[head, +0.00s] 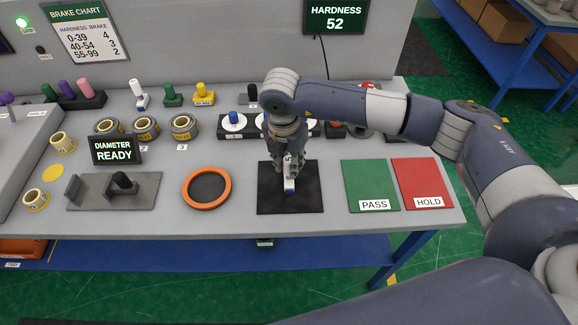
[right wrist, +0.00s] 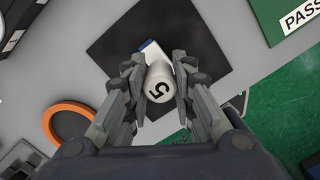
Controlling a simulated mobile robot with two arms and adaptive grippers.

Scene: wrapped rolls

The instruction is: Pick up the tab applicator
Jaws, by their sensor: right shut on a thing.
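My right gripper (head: 290,180) points down over the black mat (head: 265,204). It is shut on a white cylinder with a black 5 on its top (right wrist: 159,86). A blue-and-white part shows beside or beneath the cylinder. Its lower end is at the mat; I cannot tell whether it touches. No label names the tab applicator, and I cannot tell whether the held piece is it. A white upright tool (head: 139,95) stands at the back left, beside a green one (head: 172,95) and a yellow one (head: 203,95). My left gripper is out of view.
An orange ring (head: 229,190) lies left of the mat. The green PASS pad (head: 368,179) and red HOLD pad (head: 420,178) lie right of it. A black rack (head: 225,134) with white discs stands behind. Several rolls and a DIAMETER READY display (head: 116,151) are at left.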

